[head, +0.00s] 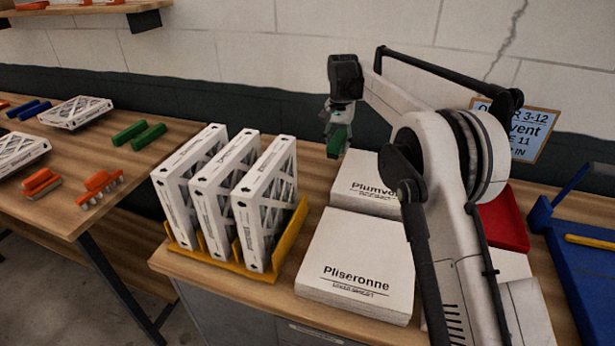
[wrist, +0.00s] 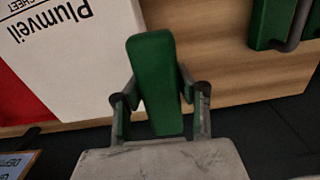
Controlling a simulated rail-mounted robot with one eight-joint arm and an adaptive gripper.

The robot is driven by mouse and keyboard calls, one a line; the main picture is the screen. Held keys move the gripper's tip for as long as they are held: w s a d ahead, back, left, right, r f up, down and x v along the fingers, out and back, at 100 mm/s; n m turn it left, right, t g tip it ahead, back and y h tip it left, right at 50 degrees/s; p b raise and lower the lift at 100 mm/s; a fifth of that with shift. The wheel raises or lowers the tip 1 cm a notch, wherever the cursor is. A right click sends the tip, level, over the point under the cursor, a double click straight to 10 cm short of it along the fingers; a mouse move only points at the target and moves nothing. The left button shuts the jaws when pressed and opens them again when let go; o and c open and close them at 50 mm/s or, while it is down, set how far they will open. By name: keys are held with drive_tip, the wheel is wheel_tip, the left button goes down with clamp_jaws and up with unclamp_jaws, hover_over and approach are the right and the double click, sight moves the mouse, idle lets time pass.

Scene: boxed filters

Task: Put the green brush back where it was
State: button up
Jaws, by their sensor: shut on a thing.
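My gripper (head: 340,118) is raised above the back of the middle table, just behind the Plumveil box. It is shut on a green brush (head: 338,141), which hangs below the fingers. In the wrist view the green brush (wrist: 155,85) sits between the two fingers (wrist: 160,98), its long green face toward the camera. Its bristles cannot be made out. Two other green brushes (head: 124,134) (head: 149,137) lie side by side on the left table (head: 95,152).
White filters (head: 225,190) stand in a yellow rack (head: 228,266). The Plumveil box (head: 365,183) and Pliseronne box (head: 357,262) lie right of it. A red tray (head: 505,222) and blue bin (head: 575,250) are farther right. Orange brushes (head: 42,182) are on the left table.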

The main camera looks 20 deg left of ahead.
hover_over(306, 178)
drive_tip(key=f, duration=0.2)
drive_tip(key=shift+n, duration=0.3)
drive_tip(key=shift+w+f+p, duration=0.15)
drive_tip(key=shift+f+p, duration=0.35)
drive_tip(key=shift+f, duration=4.25)
drive_tip(key=shift+f, duration=0.25)
drive_tip(key=o, duration=1.1)
drive_tip(key=shift+r, duration=0.1)
wheel_tip(306, 178, up, 12)
drive_tip(key=shift+r+b, duration=0.15)
drive_tip(key=shift+b, duration=0.15)
